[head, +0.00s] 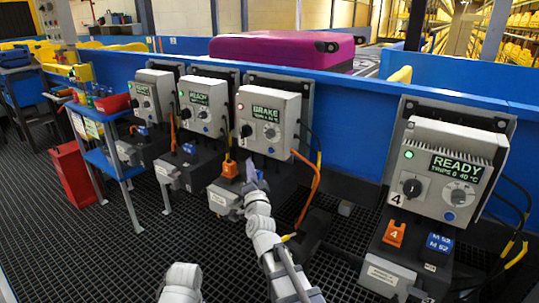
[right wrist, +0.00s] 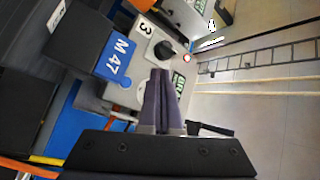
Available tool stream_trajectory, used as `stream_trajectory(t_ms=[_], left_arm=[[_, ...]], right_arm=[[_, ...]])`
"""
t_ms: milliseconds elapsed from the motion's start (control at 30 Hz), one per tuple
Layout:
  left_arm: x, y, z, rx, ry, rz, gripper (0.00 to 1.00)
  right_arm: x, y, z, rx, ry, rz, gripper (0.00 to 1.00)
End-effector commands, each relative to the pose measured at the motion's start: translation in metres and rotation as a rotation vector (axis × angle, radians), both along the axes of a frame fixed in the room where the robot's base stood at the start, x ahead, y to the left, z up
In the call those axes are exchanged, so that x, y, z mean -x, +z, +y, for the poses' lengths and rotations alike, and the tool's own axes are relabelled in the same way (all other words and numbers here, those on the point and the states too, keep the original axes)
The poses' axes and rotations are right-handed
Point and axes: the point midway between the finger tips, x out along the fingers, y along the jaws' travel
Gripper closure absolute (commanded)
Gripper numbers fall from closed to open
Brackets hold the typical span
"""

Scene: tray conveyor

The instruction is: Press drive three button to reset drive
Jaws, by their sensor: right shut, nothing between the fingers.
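Drive three (head: 288,106) is a grey box on the blue wall in the head view, with a lit display (head: 266,113) reading BRAKE. Its front has a black knob (head: 246,131) and a round grey control (head: 270,133). In the right wrist view its face shows the label 3 (right wrist: 146,29) and the black knob (right wrist: 166,50). My right gripper (head: 252,172) is below and in front of this drive, shut and empty. Its fingers (right wrist: 160,73) cover part of the face in the wrist view; I cannot tell whether they touch.
Two drives showing READY (head: 202,101) and (head: 150,95) stand to the left, and drive four (head: 447,170), also READY, stands right. An orange tag (head: 230,169) and a blue M 47 tag (right wrist: 115,57) sit below drive three. Cables hang beside it. A magenta case (head: 280,48) lies behind.

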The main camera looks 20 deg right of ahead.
Motion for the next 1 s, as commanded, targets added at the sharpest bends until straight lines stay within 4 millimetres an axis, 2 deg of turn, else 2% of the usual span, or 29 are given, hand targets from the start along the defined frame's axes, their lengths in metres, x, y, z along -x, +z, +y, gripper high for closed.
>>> stream_trajectory(t_ms=[300, 733, 1000], left_arm=[[0.000, 0.000, 0.000, 0.000, 0.000, 0.000, 0.14], [0.000, 0.000, 0.000, 0.000, 0.000, 0.000, 0.14], [0.000, 0.000, 0.000, 0.000, 0.000, 0.000, 0.14]], right_arm=[[-0.005, 0.000, -0.005, 0.004, 0.000, 0.001, 1.00], [-0.039, 0.000, -0.049, 0.004, -0.001, 0.001, 1.00], [-0.052, 0.000, -0.065, 0.003, 0.000, 0.001, 1.00]])
